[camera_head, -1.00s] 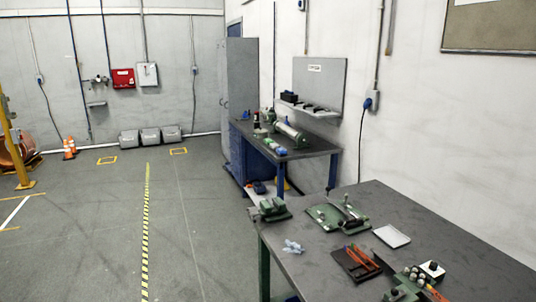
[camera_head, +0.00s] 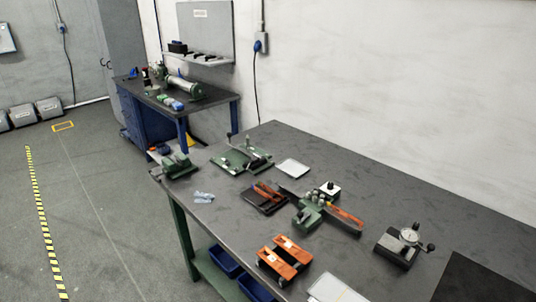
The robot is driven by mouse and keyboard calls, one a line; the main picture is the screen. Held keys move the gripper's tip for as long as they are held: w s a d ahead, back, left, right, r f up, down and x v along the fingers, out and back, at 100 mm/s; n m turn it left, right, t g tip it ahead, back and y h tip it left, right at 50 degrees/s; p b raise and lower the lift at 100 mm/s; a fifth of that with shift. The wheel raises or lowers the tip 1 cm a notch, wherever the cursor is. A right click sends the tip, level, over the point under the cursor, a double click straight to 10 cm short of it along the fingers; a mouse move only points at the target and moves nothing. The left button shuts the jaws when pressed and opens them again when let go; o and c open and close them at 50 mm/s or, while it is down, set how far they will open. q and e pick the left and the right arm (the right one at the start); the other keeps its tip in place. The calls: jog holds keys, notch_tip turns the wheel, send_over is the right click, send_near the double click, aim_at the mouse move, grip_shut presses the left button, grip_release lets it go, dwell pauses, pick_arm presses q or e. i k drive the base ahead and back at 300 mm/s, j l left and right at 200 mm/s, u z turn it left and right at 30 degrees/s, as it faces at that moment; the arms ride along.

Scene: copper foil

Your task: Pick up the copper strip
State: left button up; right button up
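Several orange-copper pieces lie on the grey workbench (camera_head: 400,190), and I cannot tell which one is the copper strip. One flat copper-coloured piece (camera_head: 345,219) sits at the right end of a green device with a long dark bar (camera_head: 307,212). Orange-handled items (camera_head: 269,190) lie on a black tray (camera_head: 253,200). Neither of my grippers is in view.
A green plate fixture (camera_head: 231,160), a white tray (camera_head: 293,168), a green vise (camera_head: 177,166), pale blue gloves (camera_head: 204,197) and a dial gauge stand (camera_head: 405,244) are on the bench. A black mat (camera_head: 480,280) lies at right.

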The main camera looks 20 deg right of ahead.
aim_at(339, 210)
jog(key=z, duration=1.25)
